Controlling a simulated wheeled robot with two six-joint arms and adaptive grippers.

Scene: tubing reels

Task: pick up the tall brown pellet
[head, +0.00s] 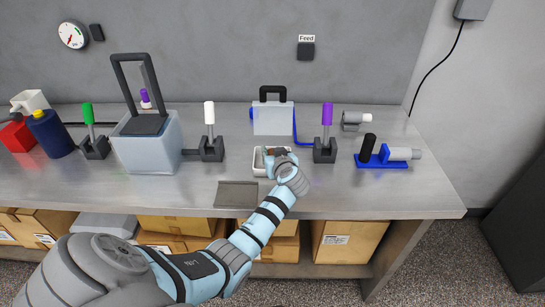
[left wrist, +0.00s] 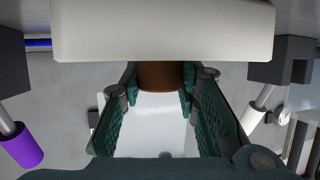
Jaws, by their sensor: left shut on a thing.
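The tall brown pellet (left wrist: 160,76) shows in the left wrist view between the green-lined fingers of my left gripper (left wrist: 160,90). The gripper is shut on it. The pellet's upper part in that view is cut off by the white tray wall (left wrist: 160,30), so I cannot tell whether it touches the tray floor. In the head view my left gripper (head: 277,155) is over the small white tray (head: 258,171), and the arm hides part of the tray. My right gripper is in neither view.
A lever with a purple handle (head: 327,114) stands right of the tray, one with a white handle (head: 209,113) left of it. A white box with a black handle (head: 273,119) stands behind. A flat grey plate (head: 237,194) lies in front.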

